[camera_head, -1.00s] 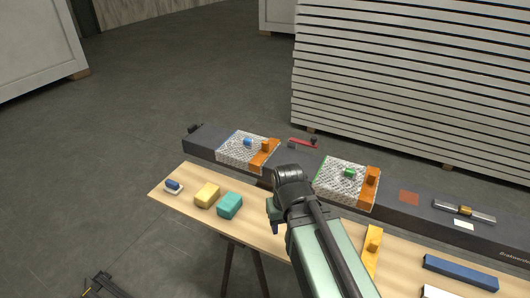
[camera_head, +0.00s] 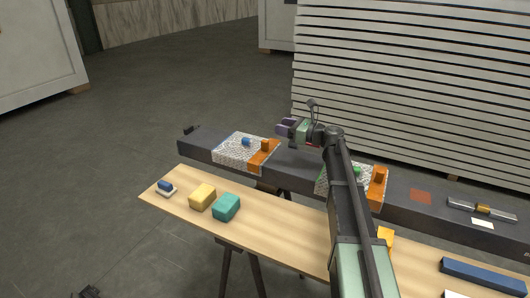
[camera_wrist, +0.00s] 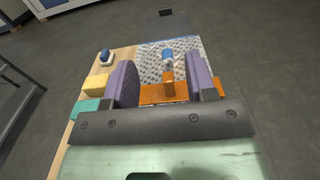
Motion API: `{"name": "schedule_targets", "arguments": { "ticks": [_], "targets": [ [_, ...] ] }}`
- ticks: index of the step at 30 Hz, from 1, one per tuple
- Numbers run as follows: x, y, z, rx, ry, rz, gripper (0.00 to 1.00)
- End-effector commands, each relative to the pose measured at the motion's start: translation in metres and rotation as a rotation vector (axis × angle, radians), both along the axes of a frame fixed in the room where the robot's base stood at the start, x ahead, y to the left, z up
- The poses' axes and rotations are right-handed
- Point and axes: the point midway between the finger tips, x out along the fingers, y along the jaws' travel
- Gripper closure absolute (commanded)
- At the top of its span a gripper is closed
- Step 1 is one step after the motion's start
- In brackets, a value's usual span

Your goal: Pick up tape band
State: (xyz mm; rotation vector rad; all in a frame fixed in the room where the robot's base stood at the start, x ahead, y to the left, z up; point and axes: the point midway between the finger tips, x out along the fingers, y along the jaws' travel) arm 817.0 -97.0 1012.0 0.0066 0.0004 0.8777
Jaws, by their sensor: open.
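Orange bands, each with a small raised block, lie across the right edges of two bubble-wrapped patches on the dark beam; the left band (camera_head: 263,157) is fully visible, the right band (camera_head: 377,188) shows beside my arm. A yellow-orange piece (camera_head: 386,236) on the wooden bench is partly hidden by my arm. I cannot tell which is the tape band. My gripper (camera_head: 285,128) is open and empty, above the beam, right of the left patch.
The wooden bench (camera_head: 285,230) holds a yellow block (camera_head: 202,197), a teal block (camera_head: 226,206) and a small blue-and-white item (camera_head: 166,187). A level-like tool (camera_head: 482,210) lies on the right of the dark beam (camera_head: 300,172). A tall stack of panels (camera_head: 430,90) stands behind.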

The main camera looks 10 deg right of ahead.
Motion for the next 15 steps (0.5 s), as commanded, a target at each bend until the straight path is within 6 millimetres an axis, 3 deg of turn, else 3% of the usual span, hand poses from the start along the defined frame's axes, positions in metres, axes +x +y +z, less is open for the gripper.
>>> {"name": "schedule_targets", "arguments": {
  "ticks": [12,15],
  "targets": [
    [-0.001,0.001,-0.091,-0.005,-0.003,0.003,0.49],
    [0.007,0.009,-0.081,-0.005,-0.003,0.004,0.49]
  ]
}}
